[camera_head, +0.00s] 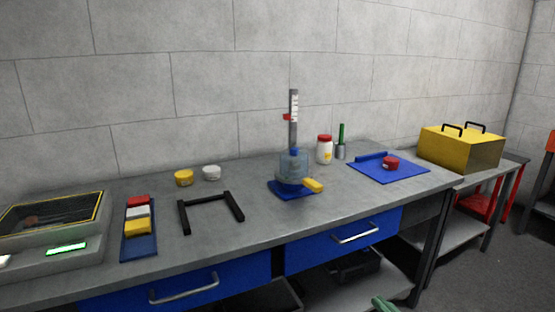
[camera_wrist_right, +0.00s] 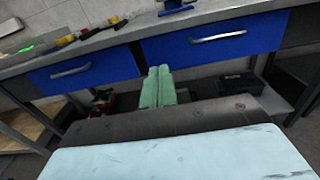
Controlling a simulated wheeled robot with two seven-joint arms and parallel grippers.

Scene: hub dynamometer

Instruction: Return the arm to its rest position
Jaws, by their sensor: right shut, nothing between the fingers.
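My right gripper (camera_wrist_right: 158,88) shows in the right wrist view as two green fingers pressed side by side, shut with nothing between them. It is in front of the bench, near the blue drawers and apart from them. In the head view only a green tip of the right gripper (camera_head: 383,304) shows at the bottom edge, right of the middle. The rest of the right arm is out of the head view. My left gripper is in neither view.
The grey bench (camera_head: 262,226) carries a blue-based stand (camera_head: 293,165), a black frame (camera_head: 211,212), a blue mat (camera_head: 405,174) and a yellow box (camera_head: 461,149). A left drawer (camera_head: 185,285) and right drawer (camera_head: 345,240) have protruding handles. A lower shelf (camera_head: 375,285) is below.

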